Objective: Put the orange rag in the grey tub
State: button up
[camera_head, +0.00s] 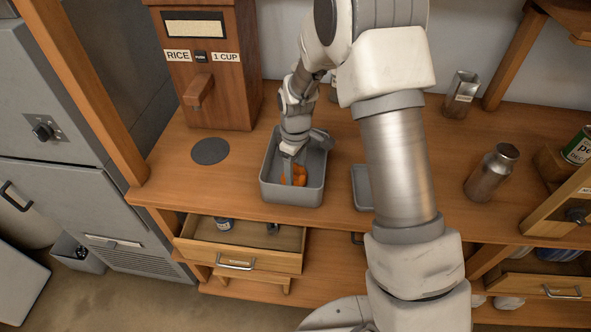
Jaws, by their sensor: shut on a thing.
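The orange rag (300,175) is a small crumpled bundle inside the grey tub (292,198). The tub stands on the wooden counter, near its front edge and left of the picture's middle. My gripper (292,177) points down into the tub and is shut on the rag. The fingers cover part of the rag, and the tub's near wall may hide its lower part. I cannot tell whether the rag touches the tub floor.
A wooden rice dispenser (209,65) stands behind left, with a dark round disc (210,151) before it. A grey tray (362,187) is partly behind my arm. A metal bottle (491,173) stands right. An open drawer (238,265) juts out below the counter.

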aim_at(296, 175)
jog(key=shift+f, duration=0.3)
jog(key=o, duration=1.4)
jog(key=shift+r, duration=0.1)
notch_tip(296, 175, up, 12)
jog(key=s+d+r+m+t, duration=0.3)
jog(key=s+d+r+m, duration=0.25)
jog(key=s+r, duration=0.6)
jog(key=s+d+r+m+t, duration=0.1)
jog(key=s+m, duration=0.1)
jog(key=s, duration=0.2)
jog(key=s+d+r+m, duration=0.1)
jog(key=s+d+r, duration=0.1)
jog(key=s, duration=0.2)
jog(key=s+d+r+m+t, duration=0.1)
jog(key=s+r+m, duration=0.1)
jog(key=s, duration=0.2)
jog(key=shift+s+d+m+t+b, duration=0.3)
jog(key=shift+s+m+b, duration=0.05)
jog(key=shift+s, duration=0.05)
